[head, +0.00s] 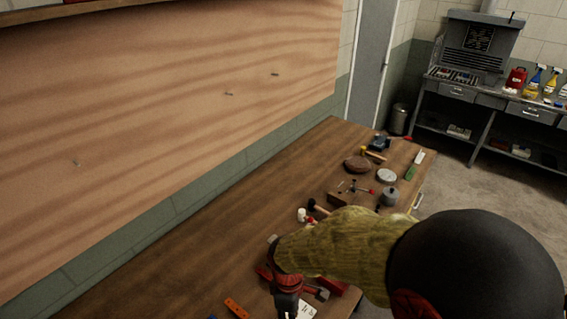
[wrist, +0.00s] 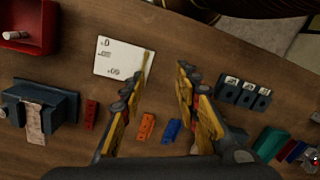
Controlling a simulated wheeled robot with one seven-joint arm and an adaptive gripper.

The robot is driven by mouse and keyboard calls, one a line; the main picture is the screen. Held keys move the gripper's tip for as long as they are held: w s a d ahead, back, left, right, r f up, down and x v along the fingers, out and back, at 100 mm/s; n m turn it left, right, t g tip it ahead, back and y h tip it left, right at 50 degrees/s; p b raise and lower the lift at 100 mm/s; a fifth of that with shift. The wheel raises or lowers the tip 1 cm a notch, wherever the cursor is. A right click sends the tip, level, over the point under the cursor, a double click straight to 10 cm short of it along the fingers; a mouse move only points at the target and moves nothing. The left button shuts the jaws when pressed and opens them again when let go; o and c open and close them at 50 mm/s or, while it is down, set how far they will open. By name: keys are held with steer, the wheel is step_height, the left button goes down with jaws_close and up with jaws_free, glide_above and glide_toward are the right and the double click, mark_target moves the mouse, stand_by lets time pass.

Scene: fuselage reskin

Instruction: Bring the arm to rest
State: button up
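My gripper (head: 286,300) hangs over the near part of the wooden workbench (head: 215,255) in the head view, at the end of my bent arm. The wrist view shows my gripper (wrist: 162,80) from behind, pointing down at the bench top. Its two yellow and dark fingers stand apart with nothing between them. A white paper (wrist: 122,58) with markings, an orange block (wrist: 147,126) and a blue block (wrist: 172,129) lie on the bench below. I cannot tell the exact height of the fingers above them.
A red bin (wrist: 27,38), a dark blue vise-like block (wrist: 50,108) and a black holder (wrist: 245,93) surround the gripper. Several tools and a round brown item (head: 357,163) lie farther along the bench. A large wood panel (head: 150,110) rises behind it. The left bench stretch is clear.

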steer(key=s+d+r+m+t+b, duration=0.3)
steer(key=d+r+m+b, duration=0.1)
steer(key=d+r+m, duration=0.3)
steer(key=s+d+r+m+t+b, duration=0.3)
steer(key=d+r+m, duration=0.4)
steer(key=d+r, duration=0.3)
steer(key=shift+s+t+y+b, duration=0.3)
steer(key=shift+s+b, duration=0.25)
steer(key=shift+b, duration=0.65)
steer(key=shift+r, duration=0.1)
